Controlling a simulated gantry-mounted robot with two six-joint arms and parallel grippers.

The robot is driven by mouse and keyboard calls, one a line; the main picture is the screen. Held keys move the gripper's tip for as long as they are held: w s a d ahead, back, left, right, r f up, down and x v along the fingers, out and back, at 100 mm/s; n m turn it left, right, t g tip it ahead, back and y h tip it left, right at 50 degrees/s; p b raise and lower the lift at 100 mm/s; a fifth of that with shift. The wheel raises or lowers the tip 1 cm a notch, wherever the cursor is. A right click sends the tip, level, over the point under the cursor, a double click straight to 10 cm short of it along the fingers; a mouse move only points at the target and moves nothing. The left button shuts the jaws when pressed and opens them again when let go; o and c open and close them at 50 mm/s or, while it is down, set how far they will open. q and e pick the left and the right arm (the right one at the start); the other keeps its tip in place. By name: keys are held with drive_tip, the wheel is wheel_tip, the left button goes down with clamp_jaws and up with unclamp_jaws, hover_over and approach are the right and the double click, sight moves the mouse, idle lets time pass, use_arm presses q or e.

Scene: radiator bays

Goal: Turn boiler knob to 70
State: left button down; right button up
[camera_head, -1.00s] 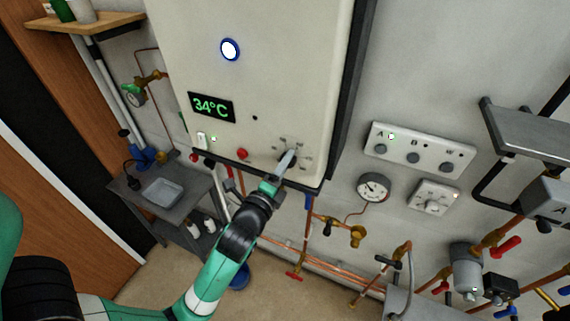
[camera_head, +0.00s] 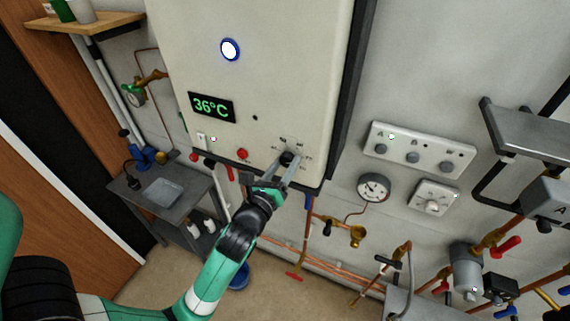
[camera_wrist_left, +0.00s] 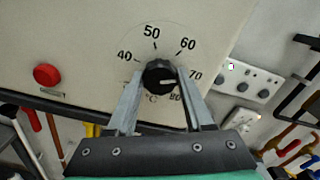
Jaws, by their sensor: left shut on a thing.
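The boiler knob (camera_head: 287,158) is a black round knob low on the front of the white boiler (camera_head: 280,60). In the left wrist view the knob (camera_wrist_left: 160,75) sits in a dial marked 40, 50, 60, 70, 80. Its pale mark points right, close to the 70. My left gripper (camera_head: 284,167) has come up from below, with one finger on each side of the knob and shut on it; its fingers also show in the left wrist view (camera_wrist_left: 160,88). The fingers partly hide the lower dial. My right gripper is not in view.
The boiler display (camera_head: 211,107) reads 36°C. A red button (camera_head: 242,154) is left of the knob. A white switch panel (camera_head: 419,149), a gauge (camera_head: 373,188) and copper pipes are on the wall to the right. A grey side table (camera_head: 165,192) stands lower left.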

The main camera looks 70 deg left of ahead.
use_arm(q)
drive_tip(key=shift+m, duration=1.1)
drive_tip(key=shift+c, duration=1.4)
unclamp_jaws()
